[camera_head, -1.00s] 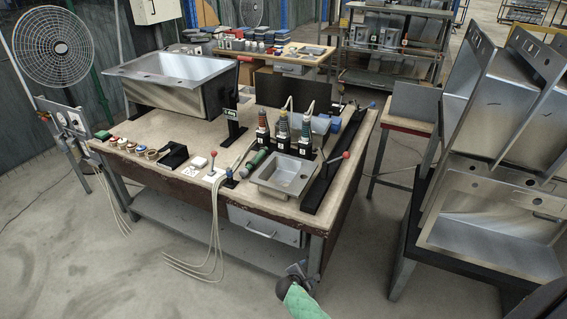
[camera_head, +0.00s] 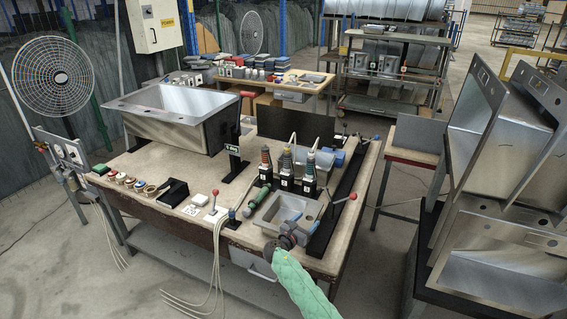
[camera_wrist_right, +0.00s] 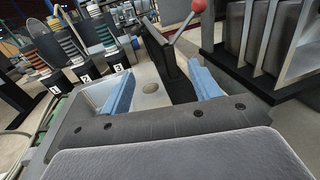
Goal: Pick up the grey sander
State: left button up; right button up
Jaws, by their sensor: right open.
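Three upright sanders stand in black holders on the bench: a left sander (camera_head: 266,160), a middle sander (camera_head: 287,162) and a right sander (camera_head: 309,167). My right gripper (camera_head: 282,242) is at the bench's front edge, by the small sink and short of the sanders. In the wrist view its blue fingers (camera_wrist_right: 160,90) are wide apart with nothing between them. My left gripper is not in view.
A small steel sink (camera_head: 283,214) lies between my right gripper and the sanders. A long black bar (camera_head: 345,195) with a red-knobbed lever (camera_head: 352,197) stands to its right. A green tool (camera_head: 257,196) lies left of the sink. A large sink (camera_head: 170,110) fills the back left.

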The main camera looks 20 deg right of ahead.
aim_at(288, 171)
jog(key=i+l, duration=0.1)
jog(key=i, duration=1.1)
